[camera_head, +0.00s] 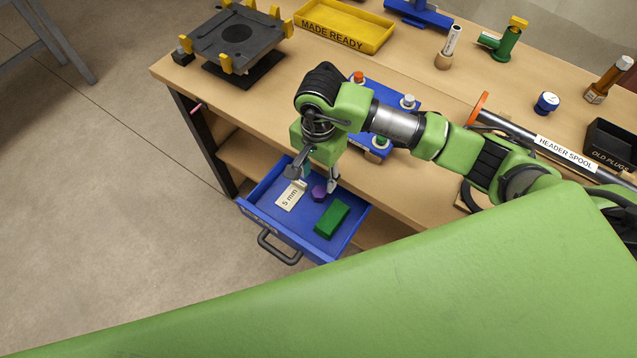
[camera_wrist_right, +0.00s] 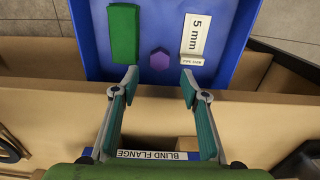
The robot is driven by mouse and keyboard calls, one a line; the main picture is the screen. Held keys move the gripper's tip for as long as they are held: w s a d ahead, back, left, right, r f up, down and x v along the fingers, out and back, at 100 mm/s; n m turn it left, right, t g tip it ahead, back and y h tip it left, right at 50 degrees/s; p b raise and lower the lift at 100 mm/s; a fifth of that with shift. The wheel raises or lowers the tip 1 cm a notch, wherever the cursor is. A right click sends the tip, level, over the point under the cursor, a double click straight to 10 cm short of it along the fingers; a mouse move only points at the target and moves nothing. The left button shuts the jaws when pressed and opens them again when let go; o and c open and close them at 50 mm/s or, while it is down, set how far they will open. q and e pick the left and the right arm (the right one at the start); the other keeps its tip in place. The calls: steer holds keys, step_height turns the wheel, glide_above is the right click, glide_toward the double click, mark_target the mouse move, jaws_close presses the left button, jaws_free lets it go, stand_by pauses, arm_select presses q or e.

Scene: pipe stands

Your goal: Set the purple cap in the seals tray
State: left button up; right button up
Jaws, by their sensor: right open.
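The purple cap (camera_head: 318,193) lies on the floor of an open blue drawer (camera_head: 277,228), between a label card reading "5 mm" and a green block. In the right wrist view the cap (camera_wrist_right: 160,59) looks six-sided and sits just beyond the fingertips, roughly centred between them. My right gripper (camera_head: 315,180) is over the drawer with its fingers apart and nothing between them; its open fingers also show in the right wrist view (camera_wrist_right: 160,75). My left gripper is not in view. I cannot make out a tray marked for seals.
The "5 mm" card (camera_head: 290,196) and green block (camera_head: 332,219) flank the cap. On the table are a yellow "MADE READY" tray (camera_head: 383,42), a black "OLD PLUGS" tray (camera_head: 597,150), a blue rack (camera_head: 395,94) under my arm, and a "HEADER SPOOL" pipe (camera_head: 525,135).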

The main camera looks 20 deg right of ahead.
step_height(320, 180, up, 8)
steer(key=b, duration=0.1)
steer(key=shift+f, duration=0.25)
